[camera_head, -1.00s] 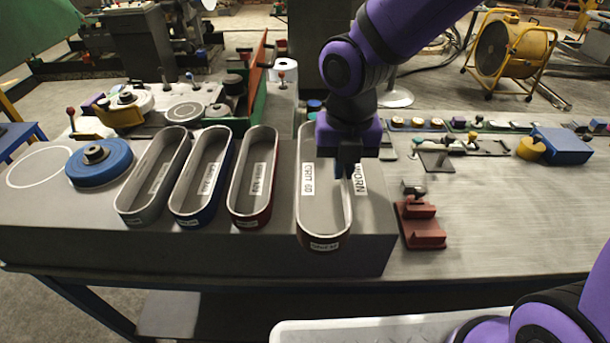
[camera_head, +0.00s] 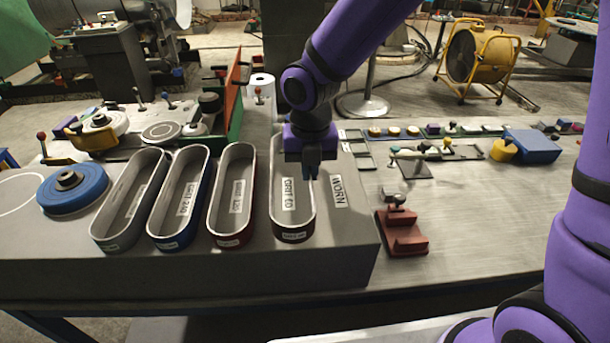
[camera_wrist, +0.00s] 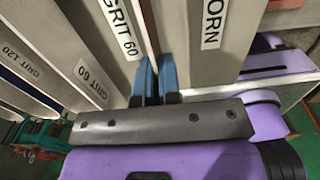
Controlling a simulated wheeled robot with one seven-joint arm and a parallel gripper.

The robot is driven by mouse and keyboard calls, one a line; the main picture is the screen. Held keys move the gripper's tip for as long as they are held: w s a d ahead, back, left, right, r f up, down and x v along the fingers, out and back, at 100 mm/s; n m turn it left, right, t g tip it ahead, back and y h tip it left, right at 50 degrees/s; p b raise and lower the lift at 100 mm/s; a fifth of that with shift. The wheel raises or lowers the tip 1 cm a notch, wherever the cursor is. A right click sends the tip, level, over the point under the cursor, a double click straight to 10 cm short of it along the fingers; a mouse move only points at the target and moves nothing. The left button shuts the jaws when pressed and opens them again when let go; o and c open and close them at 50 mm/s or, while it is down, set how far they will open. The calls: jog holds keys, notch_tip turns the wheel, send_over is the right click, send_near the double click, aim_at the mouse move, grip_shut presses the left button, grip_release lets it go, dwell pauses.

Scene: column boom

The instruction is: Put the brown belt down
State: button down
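The brown belt (camera_head: 279,232) is an upright oval loop, the rightmost in a row of belts on the grey block (camera_head: 200,269). It surrounds the GRIT 60 label (camera_head: 290,192). The WORN label (camera_head: 338,191) is bare, just right of the belt. My gripper (camera_head: 310,175) points down at the belt's right long wall. In the wrist view its two blue fingertips (camera_wrist: 157,75) are close together, with the belt's thin wall (camera_wrist: 150,25) between them. The belt's underside is hidden, so I cannot tell whether it touches the block.
Dark red (camera_head: 230,237), blue (camera_head: 168,241) and grey (camera_head: 112,243) belts stand to the left. A blue disc (camera_head: 72,190) lies beyond them. A red clamp-like fixture (camera_head: 402,232) stands right of the block.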

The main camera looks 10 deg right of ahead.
aim_at(305, 190)
jog(key=shift+w+a+f, duration=0.1)
jog(key=shift+w+a, duration=0.05)
jog(key=shift+w, duration=0.4)
jog(key=shift+w+a+f, duration=0.1)
jog(key=shift+w+a, duration=0.05)
jog(key=shift+w, duration=0.35)
jog(key=shift+f, duration=1.65)
jog(key=shift+f, duration=0.1)
jog(key=c, duration=1.3)
grip_release()
